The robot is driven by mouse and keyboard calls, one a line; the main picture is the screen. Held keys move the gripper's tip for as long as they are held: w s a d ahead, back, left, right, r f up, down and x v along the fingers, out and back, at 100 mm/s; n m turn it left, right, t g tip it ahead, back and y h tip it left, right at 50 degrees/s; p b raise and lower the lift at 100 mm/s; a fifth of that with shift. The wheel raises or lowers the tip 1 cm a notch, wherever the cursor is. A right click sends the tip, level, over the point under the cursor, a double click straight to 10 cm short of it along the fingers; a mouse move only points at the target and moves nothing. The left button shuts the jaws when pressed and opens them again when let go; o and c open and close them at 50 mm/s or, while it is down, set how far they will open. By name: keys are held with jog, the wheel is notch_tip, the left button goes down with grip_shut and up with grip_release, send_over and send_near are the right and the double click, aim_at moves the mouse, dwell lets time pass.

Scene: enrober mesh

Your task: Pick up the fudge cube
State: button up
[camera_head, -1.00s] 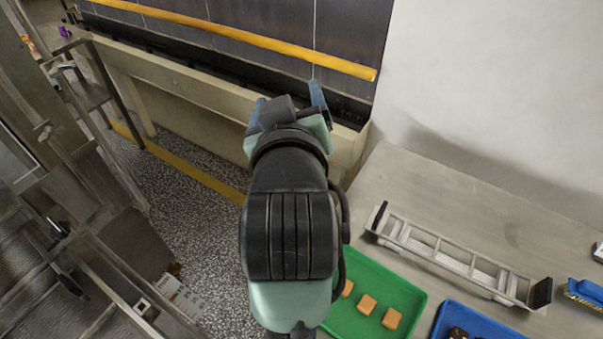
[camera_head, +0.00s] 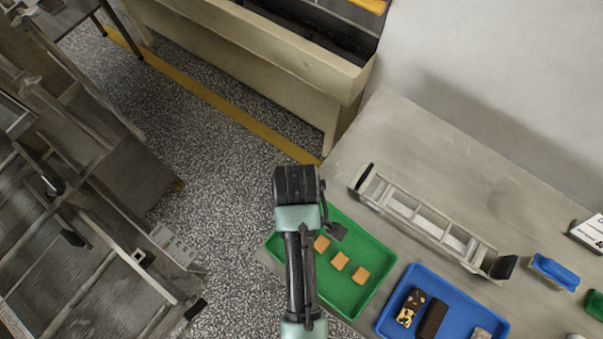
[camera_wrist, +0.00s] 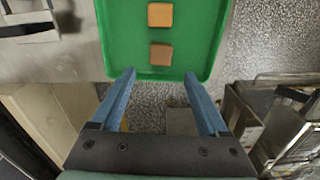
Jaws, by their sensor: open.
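A green tray (camera_head: 345,299) on the steel table holds tan cubes (camera_head: 340,261) in a row in the head view. The wrist view shows a tan cube (camera_wrist: 160,14) and a browner cube (camera_wrist: 161,54) on the same tray (camera_wrist: 120,30). The browner cube is nearer the tray's edge; I cannot pick it out in the head view, where my arm covers part of the tray. Which is the fudge cube is not marked. My gripper (camera_wrist: 159,75) is open and empty, its blue fingertips apart, just short of the browner cube in the wrist view.
A blue tray (camera_head: 456,305) with chocolate pieces stands right of the green one. A metal rack-like frame (camera_head: 430,219) lies behind both. A blue brush (camera_head: 555,270) lies far right. Metal machinery (camera_head: 70,240) stands left across the speckled floor (camera_head: 215,200).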

jog(key=f, duration=0.3)
jog(key=f+p, duration=0.1)
jog(key=shift+s+d+f, duration=0.2)
jog(key=shift+s+f, duration=0.05)
jog(key=shift+f, duration=0.5)
jog(key=c, duration=1.1)
jog(key=shift+r, duration=0.15)
